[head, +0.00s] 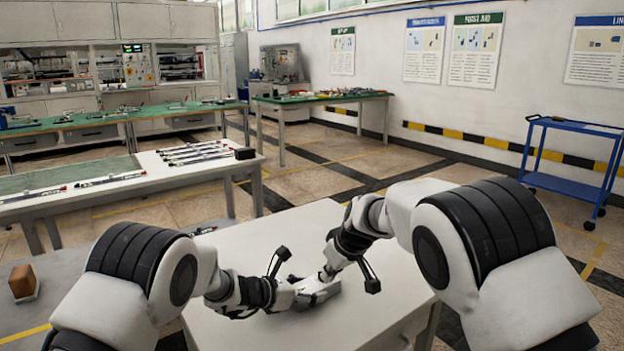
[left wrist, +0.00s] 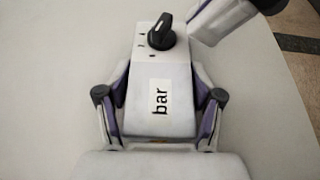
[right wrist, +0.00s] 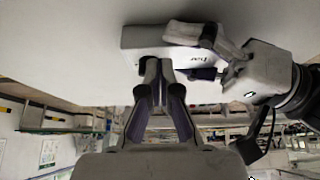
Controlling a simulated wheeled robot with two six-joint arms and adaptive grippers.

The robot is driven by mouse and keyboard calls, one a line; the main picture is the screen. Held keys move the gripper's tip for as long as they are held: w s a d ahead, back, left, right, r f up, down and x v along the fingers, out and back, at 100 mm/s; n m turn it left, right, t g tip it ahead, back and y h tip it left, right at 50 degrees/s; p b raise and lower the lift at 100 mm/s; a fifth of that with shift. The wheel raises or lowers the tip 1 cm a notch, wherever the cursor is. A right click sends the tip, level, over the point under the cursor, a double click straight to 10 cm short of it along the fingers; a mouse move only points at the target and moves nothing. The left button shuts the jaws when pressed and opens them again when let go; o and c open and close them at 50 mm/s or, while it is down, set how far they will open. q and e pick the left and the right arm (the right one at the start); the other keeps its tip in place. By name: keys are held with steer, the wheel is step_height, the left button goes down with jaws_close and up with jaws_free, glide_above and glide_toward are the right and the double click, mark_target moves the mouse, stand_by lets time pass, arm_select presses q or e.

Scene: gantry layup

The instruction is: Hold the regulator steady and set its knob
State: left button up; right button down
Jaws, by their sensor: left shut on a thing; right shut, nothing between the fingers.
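The regulator (head: 322,291) is a pale box on the white table. In the left wrist view its box (left wrist: 161,68) carries a "bar" label (left wrist: 160,100) and a black pointer knob (left wrist: 162,32) at the far end. My left gripper (head: 298,296) is shut on the regulator, with one finger along each side. My right gripper (head: 327,275) is shut and empty close above the regulator; it also shows in the left wrist view (left wrist: 208,36), just right of the knob. In the right wrist view its fingertips (right wrist: 160,66) hide most of the knob, so contact cannot be told.
The white table (head: 375,315) around the regulator is otherwise clear. A bench with several rods (head: 120,178) stands at the left. A brown block (head: 22,280) lies at far left. A blue cart (head: 575,160) stands at the right, well away.

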steer(key=shift+w+d+r, duration=0.8)
steer(key=shift+d+r, duration=0.3)
steer(key=shift+r, duration=1.9)
steer(key=shift+f, duration=3.5)
steer(key=shift+w+a, duration=0.2)
steer(key=shift+a, duration=0.2)
steer(key=shift+s+a, duration=0.25)
steer(key=shift+s+a, duration=0.25)
steer(key=shift+a, duration=0.15)
steer(key=shift+s+a, duration=0.1)
steer(key=shift+a, duration=0.05)
